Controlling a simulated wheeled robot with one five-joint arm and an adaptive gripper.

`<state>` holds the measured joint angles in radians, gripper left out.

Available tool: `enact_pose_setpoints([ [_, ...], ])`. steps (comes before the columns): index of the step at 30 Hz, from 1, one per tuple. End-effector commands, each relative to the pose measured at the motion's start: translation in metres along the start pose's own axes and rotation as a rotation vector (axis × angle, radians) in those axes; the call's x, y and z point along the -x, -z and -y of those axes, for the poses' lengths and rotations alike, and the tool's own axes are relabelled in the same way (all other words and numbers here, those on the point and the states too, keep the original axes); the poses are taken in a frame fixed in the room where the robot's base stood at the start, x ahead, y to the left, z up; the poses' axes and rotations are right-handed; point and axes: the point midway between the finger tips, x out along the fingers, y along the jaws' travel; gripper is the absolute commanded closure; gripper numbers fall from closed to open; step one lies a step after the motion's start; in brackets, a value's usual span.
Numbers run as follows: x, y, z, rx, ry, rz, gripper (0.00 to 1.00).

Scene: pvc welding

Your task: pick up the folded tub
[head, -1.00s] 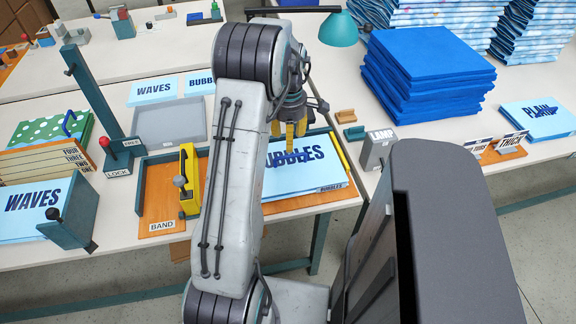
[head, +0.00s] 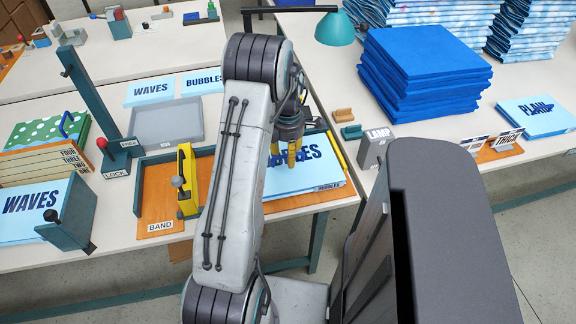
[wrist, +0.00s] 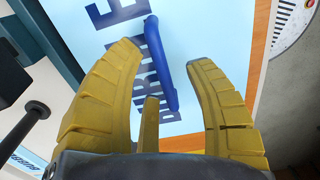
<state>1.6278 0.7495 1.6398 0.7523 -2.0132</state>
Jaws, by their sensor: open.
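The folded tub appears to be the flat light-blue piece lettered BUBBLES (head: 325,173), lying on the orange board of the BAND fixture. My gripper (head: 288,158) is over it, and my arm hides its left part. In the wrist view the light-blue face (wrist: 188,25) fills the middle, with a blue bar-shaped handle (wrist: 159,62) standing across the lettering. My open yellow fingers (wrist: 166,55) are on either side of the handle. I cannot tell whether they touch it.
A yellow clamp (head: 187,180) stands left of my arm. A grey LAMP box (head: 375,148) and a stack of blue sheets (head: 424,75) are to the right. A WAVES piece (head: 30,213) and a lever post (head: 95,100) are at left.

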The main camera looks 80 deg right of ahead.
Motion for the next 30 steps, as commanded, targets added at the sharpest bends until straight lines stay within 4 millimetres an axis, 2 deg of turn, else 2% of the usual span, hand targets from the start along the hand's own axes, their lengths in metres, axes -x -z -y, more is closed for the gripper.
enact_pose_setpoints([
  [11, -0.0058, 0.0003, 0.0001, 0.0, 0.0, 0.0, 0.5],
  [27, -0.0055, 0.0002, 0.0, 0.0, 0.0, 0.0, 0.98],
  [30, -0.0054, 0.0002, 0.0, 0.0, 0.0, 0.0, 1.0],
])
